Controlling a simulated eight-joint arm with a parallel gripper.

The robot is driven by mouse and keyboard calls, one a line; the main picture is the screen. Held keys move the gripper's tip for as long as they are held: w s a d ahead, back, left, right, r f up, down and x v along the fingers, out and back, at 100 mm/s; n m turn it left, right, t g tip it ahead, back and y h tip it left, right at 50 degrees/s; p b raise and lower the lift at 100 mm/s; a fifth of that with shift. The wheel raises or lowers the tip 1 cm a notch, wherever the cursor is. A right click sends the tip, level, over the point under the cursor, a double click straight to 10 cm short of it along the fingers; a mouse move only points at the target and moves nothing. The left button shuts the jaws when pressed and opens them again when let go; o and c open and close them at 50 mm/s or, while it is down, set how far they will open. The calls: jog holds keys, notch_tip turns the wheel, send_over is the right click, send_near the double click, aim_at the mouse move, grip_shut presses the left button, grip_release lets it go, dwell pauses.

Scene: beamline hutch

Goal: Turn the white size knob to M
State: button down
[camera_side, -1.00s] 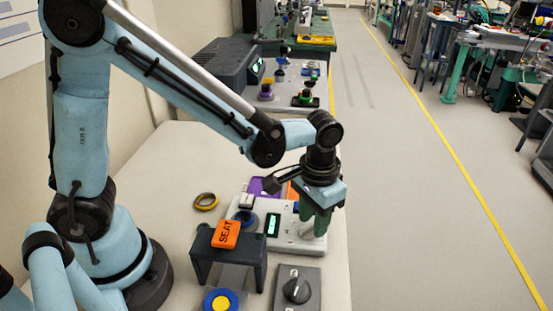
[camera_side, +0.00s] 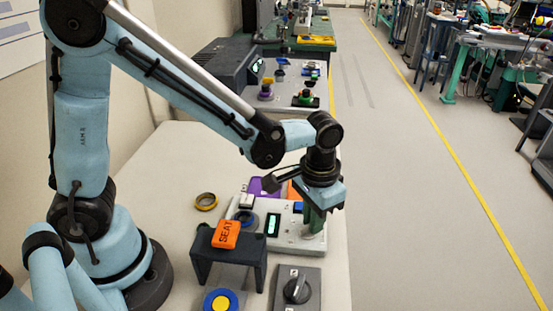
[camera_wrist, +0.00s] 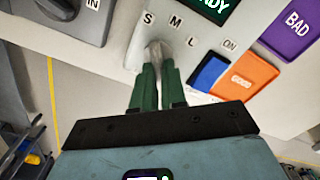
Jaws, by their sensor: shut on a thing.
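The white size knob (camera_wrist: 156,51) is on the pale panel (camera_wrist: 235,20), at the upper middle of the wrist view. The letters S (camera_wrist: 148,18), M (camera_wrist: 174,22) and L (camera_wrist: 192,40) stand in an arc beyond it. My gripper (camera_wrist: 160,70) has its green fingers shut on the knob, one on each side. I cannot tell for sure which letter the knob points at. In the side view my gripper (camera_side: 314,220) is down at the right end of the panel (camera_side: 290,243), and its fingers hide most of the knob.
The panel has a lit green display (camera_side: 272,224). Orange (camera_wrist: 243,76), blue (camera_wrist: 208,73) and purple (camera_wrist: 290,32) parts lie right of the knob. A dark stand (camera_side: 228,255) with an orange SEAT block (camera_side: 226,235) and a grey dial box (camera_side: 297,290) are in front.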

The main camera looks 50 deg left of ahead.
jog(key=m, duration=0.3)
jog(key=shift+d+m, duration=0.15)
jog(key=shift+m, duration=0.15)
jog(key=shift+s+d+m, duration=0.15)
jog(key=shift+m, duration=1.65)
jog(key=c, duration=1.2)
grip_release()
notch_tip(320, 180, up, 12)
jog(key=shift+r, duration=0.1)
